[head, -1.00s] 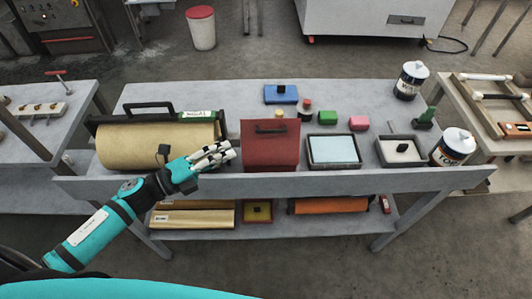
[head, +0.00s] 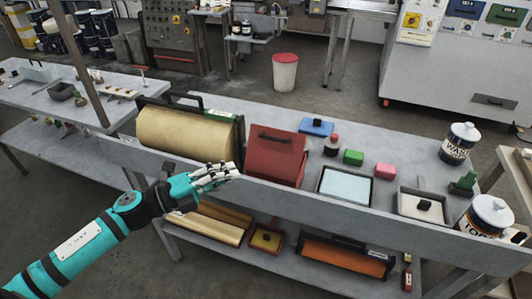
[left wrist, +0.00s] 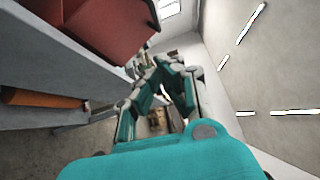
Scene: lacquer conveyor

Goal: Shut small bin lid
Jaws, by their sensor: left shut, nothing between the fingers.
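A dark red box (head: 276,160) with a black handle on its sloping top stands at the table's front edge. I cannot tell from here whether its lid is fully down. It also shows close up in the left wrist view (left wrist: 105,25), cut off by the top edge. A white bin (head: 285,75) with a red lid stands on the floor behind the table; its lid looks shut. My left gripper (head: 230,173) is shut and empty, just left of the red box by the table's front edge. My right gripper is not in view.
A gold roll (head: 185,133) in a black frame lies left of the red box. A tray with a pale blue sheet (head: 344,186) lies to its right. Small blocks, another tray and two cans (head: 460,142) stand farther right. A lower shelf (head: 215,250) holds several items.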

